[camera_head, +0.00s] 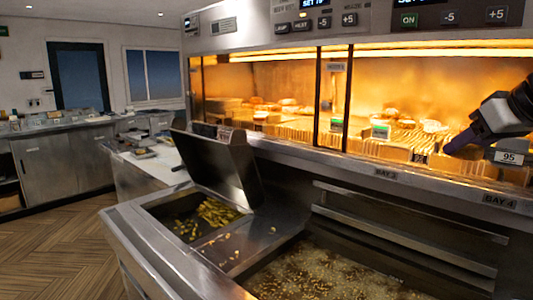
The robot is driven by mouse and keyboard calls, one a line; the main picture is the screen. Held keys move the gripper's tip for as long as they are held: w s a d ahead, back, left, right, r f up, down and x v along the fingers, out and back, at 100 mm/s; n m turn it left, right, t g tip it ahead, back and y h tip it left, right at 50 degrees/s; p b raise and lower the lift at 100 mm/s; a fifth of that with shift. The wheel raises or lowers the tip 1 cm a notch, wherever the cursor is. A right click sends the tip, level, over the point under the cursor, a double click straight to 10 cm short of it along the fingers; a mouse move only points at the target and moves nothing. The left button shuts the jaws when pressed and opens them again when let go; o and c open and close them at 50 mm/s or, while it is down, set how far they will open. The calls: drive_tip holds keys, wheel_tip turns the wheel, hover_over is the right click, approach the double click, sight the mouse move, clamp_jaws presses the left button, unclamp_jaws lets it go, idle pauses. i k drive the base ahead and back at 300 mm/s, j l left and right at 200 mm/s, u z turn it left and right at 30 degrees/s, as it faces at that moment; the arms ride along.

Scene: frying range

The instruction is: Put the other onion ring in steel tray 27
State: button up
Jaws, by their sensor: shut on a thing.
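My gripper (456,146) is at the right, at the lit holding cabinet (290,78). It points down and left, low over the cabinet's front row. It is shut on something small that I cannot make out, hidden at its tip. Steel tray 27 cannot be picked out, as no tag with 27 is readable. No onion ring can be told for sure. Several round golden pieces (431,125) lie inside the cabinet, too small to name.
A tag reads 95 (509,157) beside my gripper. Dark posts (346,100) divide the cabinet's front. Below are a fryer vat of bubbling oil (325,275), a bin of golden pieces (208,217) and its raised lid (222,172). The wooden floor (65,250) at left is clear.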

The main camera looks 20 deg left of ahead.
sight(144, 157)
drive_tip(key=k+j, duration=0.1)
drive_tip(key=j, duration=1.35)
drive_tip(key=i+j, duration=0.1)
drive_tip(key=j, duration=0.3)
drive_tip(key=j+u, duration=0.1)
drive_tip(key=j, duration=0.3)
drive_tip(key=i+j, duration=0.15)
drive_tip(key=j, duration=0.2)
drive_tip(key=i+j, duration=0.1)
drive_tip(key=j, duration=0.3)
drive_tip(key=i+j+u, duration=0.1)
drive_tip(key=j, duration=0.3)
drive_tip(key=i+j, duration=0.15)
drive_tip(key=j, duration=0.2)
drive_tip(key=i+j+u, duration=0.1)
drive_tip(key=j, duration=0.3)
drive_tip(key=i+j, duration=0.2)
drive_tip(key=j, duration=0.2)
drive_tip(key=i+j, duration=0.2)
drive_tip(key=j, duration=0.25)
drive_tip(key=i+j+u, duration=0.1)
drive_tip(key=j, duration=0.35)
drive_tip(key=i+j, duration=0.3)
drive_tip(key=i+j+u, duration=0.15)
drive_tip(key=i+j, duration=0.6)
